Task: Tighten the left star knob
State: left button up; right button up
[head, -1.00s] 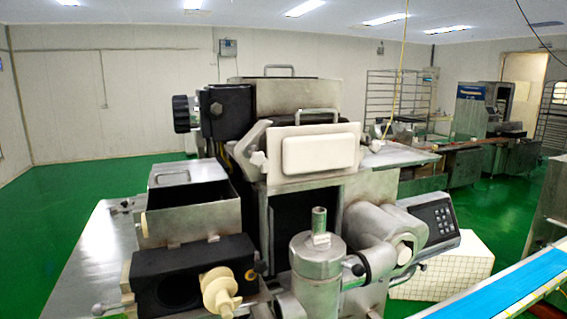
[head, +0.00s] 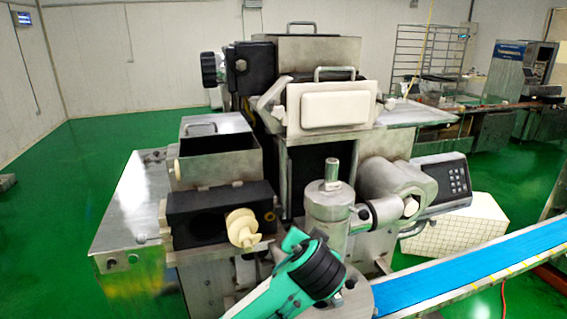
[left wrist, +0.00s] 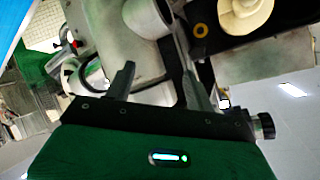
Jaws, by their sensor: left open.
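The cream star knob (head: 242,228) sticks out from the front of the machine's black block (head: 190,212), left of the upright metal cylinder (head: 327,202). In the left wrist view the cream knob (left wrist: 243,12) is at the top right, partly cut off by the edge, with a yellow ring (left wrist: 200,30) beside it. My right gripper is not in view.
A blue conveyor belt (head: 470,272) runs along the lower right. A keypad panel (head: 440,182) is at the machine's right. A metal side table (head: 135,205) stands at the left. Green floor is free at the far left.

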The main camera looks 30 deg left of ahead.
pick_arm(q)
jog(key=w+a+r+n+t+y, duration=0.1)
jog(key=w+r, duration=0.1)
jog(key=r, duration=0.3)
jog(key=w+a+r+n+y, duration=0.1)
jog(key=w+r+y, duration=0.1)
jog(key=r, duration=0.4)
jog(key=n+y, duration=0.4)
send_near(279, 114)
jog(key=v, duration=0.5)
jog(key=p+x, duration=0.3)
jog(key=x, duration=0.3)
jog(key=p+x, duration=0.3)
jog(key=x, duration=0.3)
jog(key=shift+w+a+r+p, duration=0.2)
jog(key=shift+r+p, duration=0.05)
jog(key=shift+p, duration=0.1)
jog(key=shift+x, duration=0.75)
jog(key=shift+f, duration=0.2)
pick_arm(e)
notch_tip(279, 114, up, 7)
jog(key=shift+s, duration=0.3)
pick_arm(q)
jog(key=c, duration=1)
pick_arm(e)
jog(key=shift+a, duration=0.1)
